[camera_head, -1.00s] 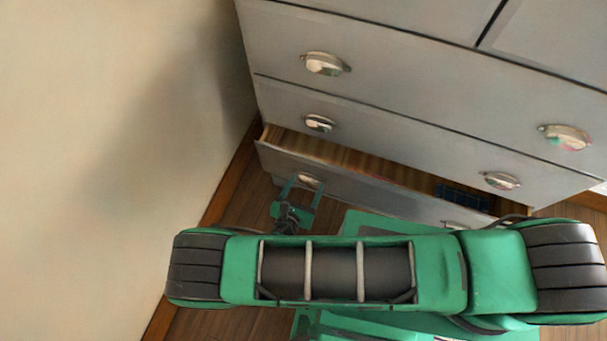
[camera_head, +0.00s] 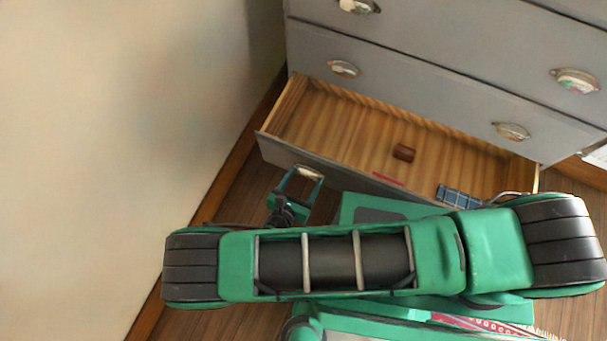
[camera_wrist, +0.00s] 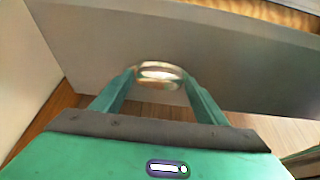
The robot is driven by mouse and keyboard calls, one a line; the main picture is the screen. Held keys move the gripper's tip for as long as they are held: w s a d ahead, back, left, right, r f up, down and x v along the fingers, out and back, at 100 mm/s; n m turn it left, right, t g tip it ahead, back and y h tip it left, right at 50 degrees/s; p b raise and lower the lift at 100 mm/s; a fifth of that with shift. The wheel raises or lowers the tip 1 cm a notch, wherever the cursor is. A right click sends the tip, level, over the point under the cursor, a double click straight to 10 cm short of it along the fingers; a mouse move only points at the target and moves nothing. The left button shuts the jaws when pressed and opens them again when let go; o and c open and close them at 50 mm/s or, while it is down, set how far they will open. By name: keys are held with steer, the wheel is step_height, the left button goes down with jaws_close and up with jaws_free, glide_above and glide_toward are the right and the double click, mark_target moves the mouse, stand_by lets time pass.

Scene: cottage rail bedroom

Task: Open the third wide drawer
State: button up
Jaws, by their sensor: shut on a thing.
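The third wide drawer, the lowest one in view, is pulled well out of the grey dresser (camera_head: 430,75). Its grey front (camera_head: 325,175) and bare wooden bottom (camera_head: 330,120) show in the head view. My gripper (camera_head: 308,176) is at the left handle of this drawer. In the wrist view the metal cup handle (camera_wrist: 158,72) sits between the two green fingertips, and my gripper (camera_wrist: 160,80) is shut on it. The drawer's right handle is hidden behind my arm in the head view.
The drawers above are shut. A cream wall (camera_head: 120,120) stands close on the left, with wooden floor (camera_head: 228,200) between.

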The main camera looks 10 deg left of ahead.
steer(key=shift+s, duration=0.1)
steer(key=o, duration=1.3)
steer(key=shift+r, duration=0.1)
